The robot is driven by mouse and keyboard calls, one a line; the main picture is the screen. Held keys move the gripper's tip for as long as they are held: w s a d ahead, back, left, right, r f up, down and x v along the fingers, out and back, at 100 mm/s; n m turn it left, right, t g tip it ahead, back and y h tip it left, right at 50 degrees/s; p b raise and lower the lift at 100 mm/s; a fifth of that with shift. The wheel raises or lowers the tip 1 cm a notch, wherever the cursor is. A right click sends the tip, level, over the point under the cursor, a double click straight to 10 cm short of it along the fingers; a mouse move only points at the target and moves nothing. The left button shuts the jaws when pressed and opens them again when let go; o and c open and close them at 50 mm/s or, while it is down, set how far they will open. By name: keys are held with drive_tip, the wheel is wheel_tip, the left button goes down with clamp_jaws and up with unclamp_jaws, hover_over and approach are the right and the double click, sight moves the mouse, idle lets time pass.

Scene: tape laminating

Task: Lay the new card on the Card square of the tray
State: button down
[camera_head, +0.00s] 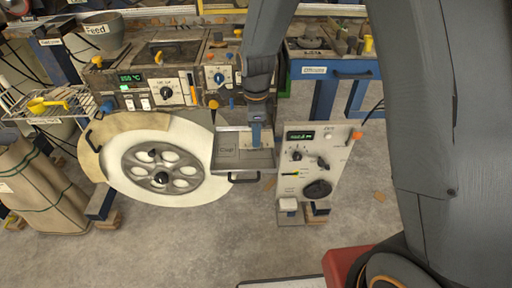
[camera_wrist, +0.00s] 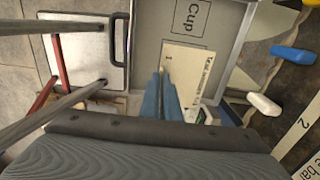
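The grey tray (camera_head: 229,159) has an outlined square marked Cup on its left part in the head view; that square also shows at the top of the wrist view (camera_wrist: 190,17). The cream card (camera_wrist: 188,62), with a numeral 1 and printed text, is over the tray beside the Cup square, slightly turned. My gripper (camera_wrist: 161,77) has its blue fingers close together at the card, with a thin pale strip between the tips. It points down at the tray's right part in the head view (camera_head: 257,146). I cannot tell whether the card touches the tray.
A large white wheel (camera_head: 130,180) stands left of the tray, and a control panel (camera_head: 313,160) stands right. Machines with dials (camera_head: 165,92) are behind.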

drive_tip(key=shift+f+p, duration=0.5)
drive_tip(key=shift+f, duration=1.9)
drive_tip(key=shift+f, duration=0.1)
drive_tip(key=c, duration=2)
unclamp_jaws()
wheel_tip(320, 180, up, 12)
drive_tip(key=b, duration=0.3)
drive_tip(key=shift+s+d+r+n+t, duration=0.1)
drive_tip(key=shift+s+d+n+t, duration=0.05)
drive_tip(key=shift+s+d+n, duration=2.65)
drive_tip(key=shift+s+d+r+n+t, duration=0.1)
drive_tip(key=shift+s+d+n+t, duration=0.1)
drive_tip(key=shift+s+d+n, duration=2.6)
drive_tip(key=shift+s+d+r+n+t, duration=0.15)
drive_tip(key=shift+s+d+n, duration=1.8)
drive_tip(key=shift+n, duration=1.65)
